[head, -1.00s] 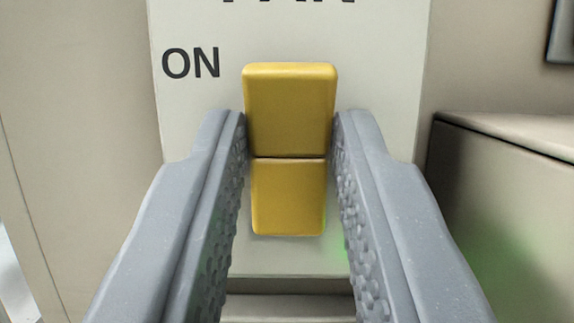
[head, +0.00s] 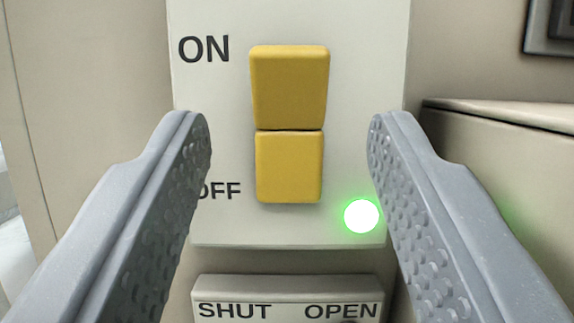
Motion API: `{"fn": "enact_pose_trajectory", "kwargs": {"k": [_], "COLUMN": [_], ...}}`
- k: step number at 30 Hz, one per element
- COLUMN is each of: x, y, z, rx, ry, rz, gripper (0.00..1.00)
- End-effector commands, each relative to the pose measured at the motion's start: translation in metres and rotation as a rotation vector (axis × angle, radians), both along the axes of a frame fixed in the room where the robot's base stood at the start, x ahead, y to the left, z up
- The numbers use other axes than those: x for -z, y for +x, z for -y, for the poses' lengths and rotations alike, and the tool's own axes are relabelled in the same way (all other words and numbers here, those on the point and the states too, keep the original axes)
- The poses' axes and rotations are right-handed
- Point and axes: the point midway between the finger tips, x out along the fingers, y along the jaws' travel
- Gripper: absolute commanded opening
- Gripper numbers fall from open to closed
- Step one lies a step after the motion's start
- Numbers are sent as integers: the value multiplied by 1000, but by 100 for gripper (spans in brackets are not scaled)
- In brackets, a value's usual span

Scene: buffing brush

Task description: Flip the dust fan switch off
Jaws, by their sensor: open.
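The yellow rocker switch (head: 289,125) is on a pale plate (head: 228,110), between the fingers of my gripper (head: 290,125). Its upper half looks wider and nearer than its lower half. "ON" stands at its upper left and "OFF" at its lower left, partly covered by my left finger. A round green lamp (head: 361,216) glows at the plate's lower right. My gripper is open, with clear gaps between each finger and the switch, and it holds nothing.
A second plate (head: 288,290) marked "SHUT" and "OPEN" is just below the switch plate. A beige box (head: 510,165) juts out at the right, close to my right finger. A dark-framed panel (head: 552,28) is at the upper right.

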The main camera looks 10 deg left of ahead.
Motion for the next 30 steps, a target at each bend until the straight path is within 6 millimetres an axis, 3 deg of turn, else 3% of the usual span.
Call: {"fn": "enact_pose_trajectory", "kwargs": {"k": [17,30], "x": [40,45], "y": [-88,-94], "z": [20,19], "rx": [-4,-3], "ry": [0,-3], "rz": [-1,4], "gripper": [45,45]}}
